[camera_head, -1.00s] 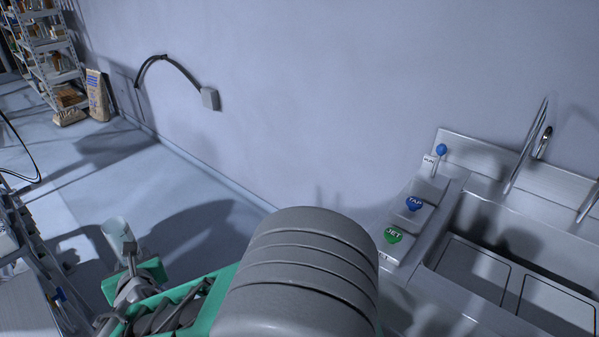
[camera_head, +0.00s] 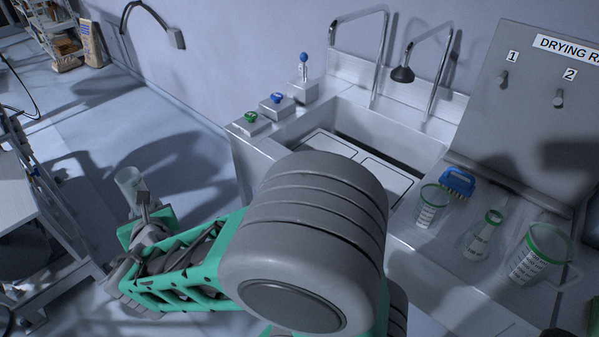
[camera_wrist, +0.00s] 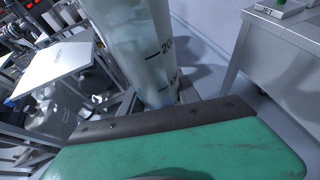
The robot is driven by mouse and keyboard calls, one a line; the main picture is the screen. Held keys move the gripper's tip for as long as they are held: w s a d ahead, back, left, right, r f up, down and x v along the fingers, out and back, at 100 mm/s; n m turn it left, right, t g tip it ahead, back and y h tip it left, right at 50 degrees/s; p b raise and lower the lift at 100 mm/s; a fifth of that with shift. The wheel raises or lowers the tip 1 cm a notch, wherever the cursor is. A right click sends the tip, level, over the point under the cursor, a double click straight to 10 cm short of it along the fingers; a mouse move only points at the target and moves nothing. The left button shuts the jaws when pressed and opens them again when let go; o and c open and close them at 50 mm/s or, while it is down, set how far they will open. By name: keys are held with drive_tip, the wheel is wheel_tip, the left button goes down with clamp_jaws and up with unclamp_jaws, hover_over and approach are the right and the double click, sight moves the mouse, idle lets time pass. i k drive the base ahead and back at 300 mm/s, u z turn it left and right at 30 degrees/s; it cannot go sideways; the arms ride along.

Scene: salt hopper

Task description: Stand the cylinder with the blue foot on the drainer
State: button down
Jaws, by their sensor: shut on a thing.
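My gripper (camera_head: 143,203) is shut on a clear measuring cylinder (camera_head: 127,181), held over the floor to the left of the sink. In the wrist view the cylinder (camera_wrist: 140,45) rises past the dark jaw pad (camera_wrist: 150,122), with black graduation marks on its wall. Its foot is hidden, so I cannot tell its colour. The steel draining surface (camera_head: 455,290) lies right of the sink. A small beaker (camera_head: 431,210), a conical flask (camera_head: 480,240) and a larger jug (camera_head: 532,258), all with green rims, stand there.
The sink basin (camera_head: 350,125) has covers and tall taps. A blue brush (camera_head: 458,181) lies behind the beaker. A drying rack panel (camera_head: 530,100) with numbered pegs stands behind. Green and blue knobs line the sink's left side. A trolley (camera_head: 30,200) stands at the left.

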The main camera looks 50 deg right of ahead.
sight(518, 225)
drive_tip(key=k, duration=0.35)
drive_tip(key=z, duration=1.1)
drive_tip(key=i, duration=0.5)
